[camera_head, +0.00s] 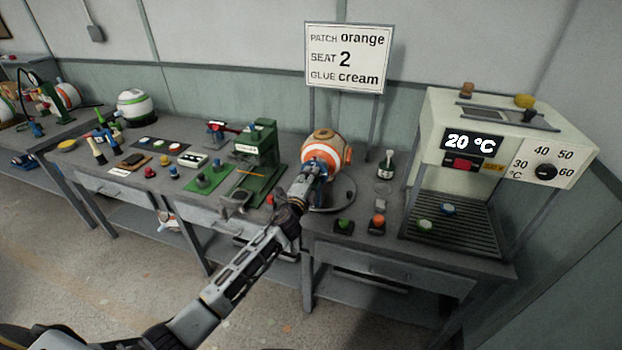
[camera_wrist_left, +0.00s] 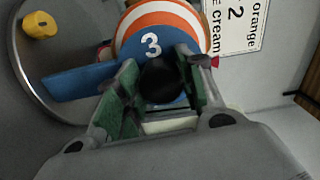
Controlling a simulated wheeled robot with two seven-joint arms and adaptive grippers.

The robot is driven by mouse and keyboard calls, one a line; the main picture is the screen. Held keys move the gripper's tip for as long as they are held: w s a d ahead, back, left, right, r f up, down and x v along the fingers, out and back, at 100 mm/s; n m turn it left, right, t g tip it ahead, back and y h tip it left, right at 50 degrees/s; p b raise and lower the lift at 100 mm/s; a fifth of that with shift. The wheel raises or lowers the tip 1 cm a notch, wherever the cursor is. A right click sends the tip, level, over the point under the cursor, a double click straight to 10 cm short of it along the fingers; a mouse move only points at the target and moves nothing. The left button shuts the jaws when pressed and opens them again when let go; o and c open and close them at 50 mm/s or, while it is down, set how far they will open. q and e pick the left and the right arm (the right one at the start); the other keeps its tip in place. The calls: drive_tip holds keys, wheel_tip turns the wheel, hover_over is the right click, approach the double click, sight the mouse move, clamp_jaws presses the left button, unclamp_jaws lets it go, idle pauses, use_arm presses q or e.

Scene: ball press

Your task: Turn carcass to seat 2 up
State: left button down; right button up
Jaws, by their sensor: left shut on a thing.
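The carcass (camera_head: 325,146) is a round ball with orange and white bands, on the bench below the sign. The carcass's far side and the number facing up are hidden. My right gripper is out of view.
The sign (camera_head: 346,57) reads patch orange, seat 2, glue cream. A round grey plate (camera_head: 345,194) lies beneath the carcass. A green press (camera_head: 262,160) stands close on the left. A bottle (camera_head: 386,166), two buttons and a heater cabinet (camera_head: 440,110) reading 20 °C are at the right.

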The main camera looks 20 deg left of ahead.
use_arm(q)
drive_tip(key=shift+f+m, duration=0.1)
drive_tip(key=shift+m, duration=0.4)
drive_tip(key=c, duration=0.9)
unclamp_jaws()
drive_tip(key=shift+s, duration=0.1)
drive_tip(key=s, duration=1.1)
drive_tip(key=shift+s+a, duration=0.2)
drive_tip(key=shift+s, duration=0.2)
idle(0.4)
